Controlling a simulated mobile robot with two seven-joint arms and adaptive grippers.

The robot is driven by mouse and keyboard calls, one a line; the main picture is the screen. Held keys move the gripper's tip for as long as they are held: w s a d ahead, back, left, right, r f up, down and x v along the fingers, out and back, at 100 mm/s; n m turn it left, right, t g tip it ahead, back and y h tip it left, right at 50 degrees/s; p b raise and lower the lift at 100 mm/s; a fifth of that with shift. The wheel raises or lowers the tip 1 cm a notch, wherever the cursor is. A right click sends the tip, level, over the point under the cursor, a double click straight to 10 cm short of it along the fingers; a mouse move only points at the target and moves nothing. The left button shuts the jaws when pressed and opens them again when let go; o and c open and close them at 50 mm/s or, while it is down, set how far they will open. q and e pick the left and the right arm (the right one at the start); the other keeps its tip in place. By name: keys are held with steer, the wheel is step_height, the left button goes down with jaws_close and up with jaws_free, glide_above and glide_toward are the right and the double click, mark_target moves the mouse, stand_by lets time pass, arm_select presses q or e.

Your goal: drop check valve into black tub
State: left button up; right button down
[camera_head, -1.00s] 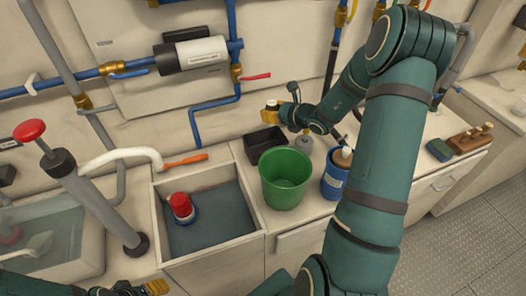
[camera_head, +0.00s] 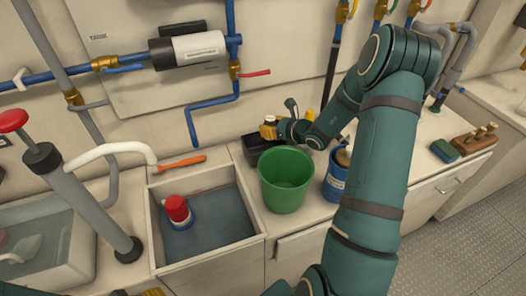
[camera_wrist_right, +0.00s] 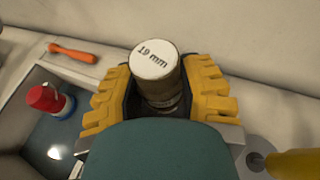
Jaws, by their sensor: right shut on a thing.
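My right gripper (camera_head: 268,129) is shut on a small cylinder with a white end marked "19 mm", which I take to be the check valve (camera_wrist_right: 155,62). In the wrist view it sits between the yellow fingers. The black tub (camera_head: 252,150) stands on the counter against the wall, behind the green bucket. In the head view the right gripper is over or just at the tub's back right part and hides some of it; the exact height gap cannot be told. My left gripper (camera_head: 152,292) barely shows at the bottom edge, its fingers mostly cut off.
The green bucket (camera_head: 285,182) stands in front of the tub, with a blue container (camera_head: 334,181) to its right. A sink well (camera_head: 207,222) holds a red-capped blue container (camera_head: 177,211). An orange-handled tool (camera_head: 182,161) lies on the counter left of the tub.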

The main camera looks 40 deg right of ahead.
steer(key=c, duration=0.5)
jaws_free()
steer(key=shift+c, duration=0.2)
steer(key=shift+r, duration=0.15)
step_height(320, 180, up, 10)
steer(key=shift+f, duration=0.1)
